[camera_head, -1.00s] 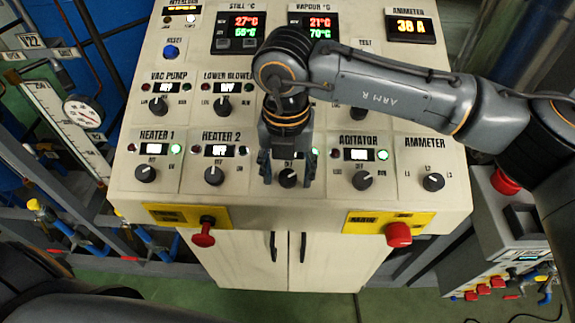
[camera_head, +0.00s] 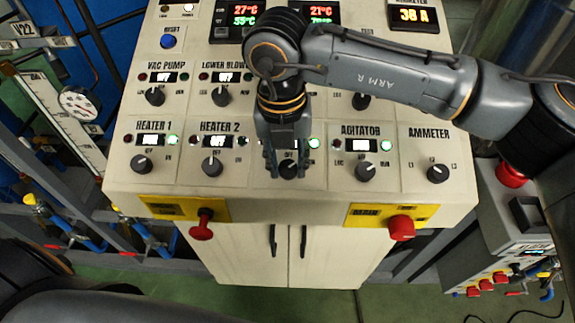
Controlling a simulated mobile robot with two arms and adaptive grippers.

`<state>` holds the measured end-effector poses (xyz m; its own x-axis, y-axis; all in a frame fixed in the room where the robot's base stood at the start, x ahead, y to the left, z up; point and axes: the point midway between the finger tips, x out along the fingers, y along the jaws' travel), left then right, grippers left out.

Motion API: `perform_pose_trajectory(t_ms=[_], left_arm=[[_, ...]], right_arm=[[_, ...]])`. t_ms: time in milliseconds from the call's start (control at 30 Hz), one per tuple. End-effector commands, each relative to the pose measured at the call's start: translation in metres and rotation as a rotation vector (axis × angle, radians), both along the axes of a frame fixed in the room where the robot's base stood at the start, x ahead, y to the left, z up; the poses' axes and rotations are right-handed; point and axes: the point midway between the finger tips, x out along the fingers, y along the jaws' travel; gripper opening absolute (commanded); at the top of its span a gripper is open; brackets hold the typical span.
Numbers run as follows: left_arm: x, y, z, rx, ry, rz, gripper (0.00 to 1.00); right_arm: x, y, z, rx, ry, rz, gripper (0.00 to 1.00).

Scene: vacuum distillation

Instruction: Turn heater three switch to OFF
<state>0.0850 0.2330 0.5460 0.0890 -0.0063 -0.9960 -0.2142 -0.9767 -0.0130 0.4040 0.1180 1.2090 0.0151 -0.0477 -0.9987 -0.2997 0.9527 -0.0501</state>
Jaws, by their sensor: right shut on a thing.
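The heater three switch is a dark round knob (camera_head: 288,170) on the sloped panel (camera_head: 325,178), between the heater 2 knob (camera_head: 213,166) and the agitator knob (camera_head: 366,172). My right gripper (camera_head: 287,174) points down over it, with a finger on each side, shut on the knob. The gripper hides the heater three label and part of its display. A green lamp (camera_head: 315,143) is lit at the right of that section. The knob's exact pointer direction cannot be told. My left gripper is not in view.
The heater 1 knob (camera_head: 141,164) and ammeter knob (camera_head: 438,173) sit in the same row. Vac pump (camera_head: 155,96) and lower blower (camera_head: 221,95) knobs are above. Red buttons (camera_head: 402,228) (camera_head: 201,229) stick out from the panel's front edge.

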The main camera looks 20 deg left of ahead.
Motion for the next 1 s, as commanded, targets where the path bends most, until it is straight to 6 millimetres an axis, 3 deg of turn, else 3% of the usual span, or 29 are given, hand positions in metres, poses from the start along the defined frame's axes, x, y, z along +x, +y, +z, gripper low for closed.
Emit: perform_pose_trajectory(t_ms=[100, 500, 1000], left_arm=[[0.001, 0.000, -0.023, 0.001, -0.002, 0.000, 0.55], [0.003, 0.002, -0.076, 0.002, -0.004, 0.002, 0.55], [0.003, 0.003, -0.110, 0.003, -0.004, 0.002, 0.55]], right_arm=[[0.000, 0.001, -0.006, -0.030, -0.014, 0.079, 0.01], [-0.001, 0.003, -0.005, -0.163, -0.053, 0.425, 0.01], [-0.003, 0.003, -0.002, -0.297, -0.089, 0.782, 0.01]])
